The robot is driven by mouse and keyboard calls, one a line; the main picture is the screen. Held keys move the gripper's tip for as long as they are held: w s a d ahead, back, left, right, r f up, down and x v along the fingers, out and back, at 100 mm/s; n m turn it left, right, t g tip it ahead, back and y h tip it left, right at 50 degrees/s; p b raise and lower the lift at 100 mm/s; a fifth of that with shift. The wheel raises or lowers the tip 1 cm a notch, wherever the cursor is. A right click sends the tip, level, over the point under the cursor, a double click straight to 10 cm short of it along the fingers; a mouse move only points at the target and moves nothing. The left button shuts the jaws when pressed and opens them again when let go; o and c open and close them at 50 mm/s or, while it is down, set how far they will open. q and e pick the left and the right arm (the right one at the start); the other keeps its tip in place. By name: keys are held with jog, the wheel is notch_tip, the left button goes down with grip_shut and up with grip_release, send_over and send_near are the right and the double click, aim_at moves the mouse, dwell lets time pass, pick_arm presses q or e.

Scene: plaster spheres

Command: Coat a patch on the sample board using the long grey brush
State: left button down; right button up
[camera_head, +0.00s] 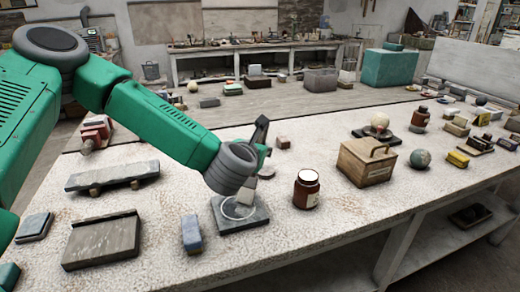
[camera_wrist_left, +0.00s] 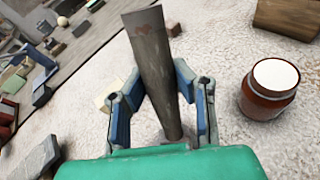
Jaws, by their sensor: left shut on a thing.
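My left gripper (camera_head: 262,150) is above the middle of the pale table, partly hidden by my wrist. In the left wrist view its blue fingers (camera_wrist_left: 160,80) are shut on a long grey, flat-sided handle, which I take as the grey brush (camera_wrist_left: 150,40). Its dark end (camera_head: 261,130) sticks up in the head view; the bristles cannot be made out. A dark square slab (camera_head: 240,222) with a pale ring on it lies below my wrist; I cannot tell whether it is the sample board. A brown jar (camera_head: 306,190) with a white top stands right of it, also in the wrist view (camera_wrist_left: 270,92). My right gripper is not in view.
A wooden box (camera_head: 367,163) stands right of the jar. A blue block (camera_head: 192,235), a grey board (camera_head: 102,240) and a raised slab (camera_head: 113,176) lie to the left. The front edge beside the jar is clear.

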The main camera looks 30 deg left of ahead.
pick_arm(q)
jog(key=s+d+b, duration=0.1)
jog(key=s+d, duration=0.2)
jog(key=shift+d, duration=0.2)
dwell(0.4)
jog(key=shift+w+a, duration=0.1)
jog(key=shift+w, duration=0.05)
jog(key=shift+w+a, duration=1.4)
jog(key=shift+a, duration=0.25)
jog(key=shift+s+d+r, duration=0.65)
jog(key=shift+s+d, duration=0.1)
jog(key=shift+d, duration=0.15)
